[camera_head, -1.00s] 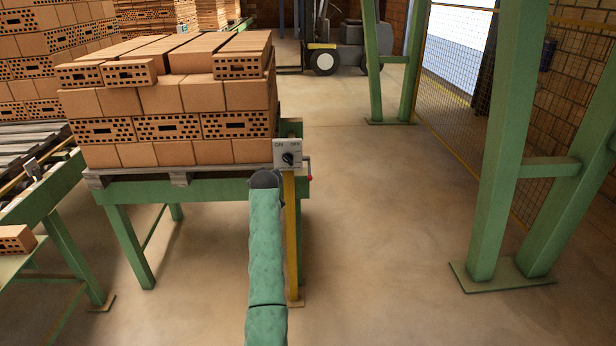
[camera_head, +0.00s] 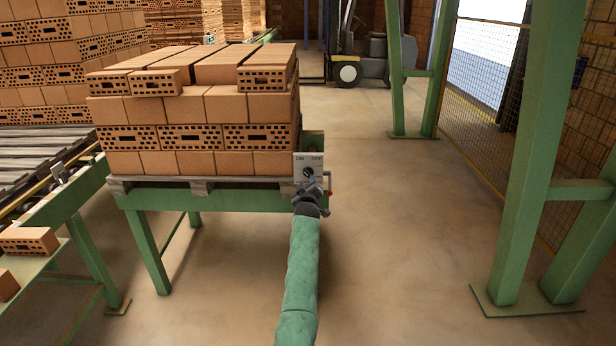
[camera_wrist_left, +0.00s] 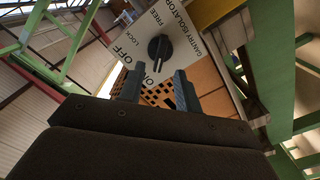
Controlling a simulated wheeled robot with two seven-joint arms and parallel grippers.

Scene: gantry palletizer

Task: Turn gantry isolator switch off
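The gantry isolator switch panel (camera_head: 299,160) is a pale plate marked ON and OFF at the right end of the brick table. In the left wrist view the panel (camera_wrist_left: 190,28) also reads GANTRY ISOLATOR, FREE and LOCK. Its round black knob (camera_wrist_left: 160,48) has its narrow end toward the bottom of that view, nearer ON than OFF. My left gripper (camera_head: 312,184) is in front of the panel and partly covers the knob in the head view. My right gripper is out of view.
A brick stack (camera_head: 200,136) on a pallet stands on the green table (camera_head: 230,199) beside the switch. A small red-tipped lever (camera_head: 330,194) is right of the panel. A roller conveyor (camera_head: 40,165) is at left. The floor at right is clear up to green posts (camera_head: 522,170).

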